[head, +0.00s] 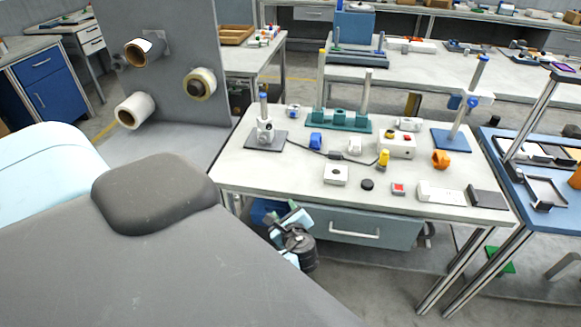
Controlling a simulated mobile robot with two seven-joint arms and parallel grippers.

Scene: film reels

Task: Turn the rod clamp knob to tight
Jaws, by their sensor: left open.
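Two rod stands are on the white workbench (300,185). The left one has a dark base (266,141) and a short rod with a grey-white clamp (265,128) low on it. The right one has a blue base (452,140) and a taller tilted-looking rod with a clamp (472,101) partway up. The knob and its setting are too small to make out, and I cannot tell which clamp is meant. My left gripper (290,216) is open and empty at the bench's front edge, by the drawer, apart from both stands. My right gripper is out of view.
A teal rack with upright rods (338,122) stands at the bench's back. A control box (397,146), orange part (441,159), white box (336,174) and yellow-topped part (383,158) crowd the bench. A grey panel with film reels (200,84) stands left. A blue table (540,185) is right.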

